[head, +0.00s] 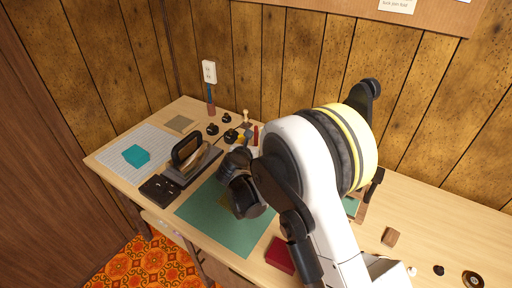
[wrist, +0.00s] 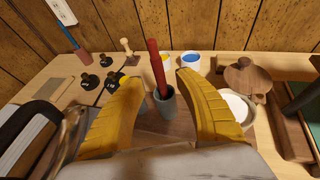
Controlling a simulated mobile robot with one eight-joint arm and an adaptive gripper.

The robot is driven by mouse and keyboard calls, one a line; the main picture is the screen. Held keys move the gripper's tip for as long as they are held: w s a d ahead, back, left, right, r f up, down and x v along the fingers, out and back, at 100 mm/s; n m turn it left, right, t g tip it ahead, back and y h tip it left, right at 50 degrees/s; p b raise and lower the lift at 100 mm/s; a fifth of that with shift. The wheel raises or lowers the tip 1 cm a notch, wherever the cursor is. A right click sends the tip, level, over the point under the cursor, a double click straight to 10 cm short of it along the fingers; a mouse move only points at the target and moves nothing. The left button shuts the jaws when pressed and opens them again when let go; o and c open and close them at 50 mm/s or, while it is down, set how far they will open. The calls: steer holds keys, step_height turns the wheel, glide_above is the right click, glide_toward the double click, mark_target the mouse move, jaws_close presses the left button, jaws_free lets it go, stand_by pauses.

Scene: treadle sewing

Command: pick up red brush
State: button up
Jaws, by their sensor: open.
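The red brush (wrist: 157,68) stands nearly upright, tilted slightly, in a small grey cup (wrist: 165,105) in the wrist view. Its red handle points up and its lower end is hidden in the cup. The top of the red handle also shows in the head view (head: 256,134), just beyond my arm. My gripper (wrist: 158,82) is open and empty, with one yellow finger on each side of the brush and cup. The fingers look nearer to the camera than the cup. In the head view my arm hides the fingertips.
Two white cups with yellow and blue contents (wrist: 191,62) stand behind the brush. A white bowl (wrist: 238,108) and a brown wooden piece (wrist: 245,78) are at right. Several black knobbed items (wrist: 88,81) are at left. An iron (head: 187,152) stands left of the green mat (head: 215,222).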

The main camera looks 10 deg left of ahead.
steer(key=b+x, duration=0.1)
steer(key=x, duration=0.3)
steer(key=shift+f, duration=0.25)
jaws_close()
steer(key=shift+r, duration=0.15)
step_height(320, 180, up, 10)
steer(key=p, duration=0.3)
